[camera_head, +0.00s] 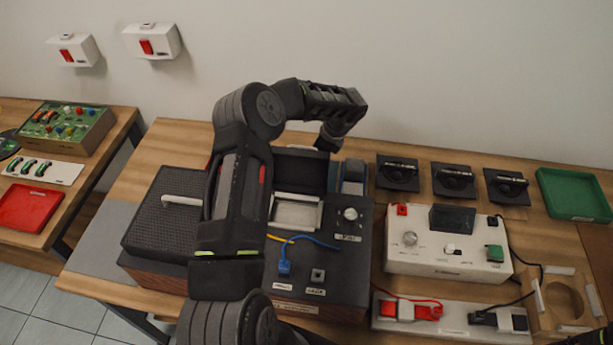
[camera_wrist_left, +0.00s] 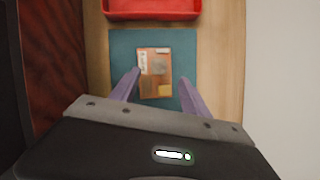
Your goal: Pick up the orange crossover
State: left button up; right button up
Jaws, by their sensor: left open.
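The orange crossover (camera_wrist_left: 155,68), a small flat orange-brown piece with a pale label and a yellowish patch, lies on a teal mat (camera_wrist_left: 118,45) in the left wrist view. My left gripper (camera_wrist_left: 156,78) is open, with one purple-grey finger on each side of the crossover in the picture; I cannot tell how far above it they are. In the head view my left arm reaches over the dark device to the back of the table, and its wrist hides the fingers and the crossover. My right gripper is not in view.
A red tray (camera_wrist_left: 152,8) lies beyond the mat. The dark device (camera_head: 345,262) with cables stands below my left arm. A white box (camera_head: 440,262), several black holders, a green tray (camera_head: 572,194) and a power strip (camera_head: 450,322) are to the right. The wall is close behind.

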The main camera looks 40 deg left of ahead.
pick_arm(q)
jog(key=shift+a+f, duration=0.1)
jog(key=shift+f, duration=0.15)
jog(key=shift+x, duration=2.6)
jog(key=shift+s, duration=0.2)
grip_shut()
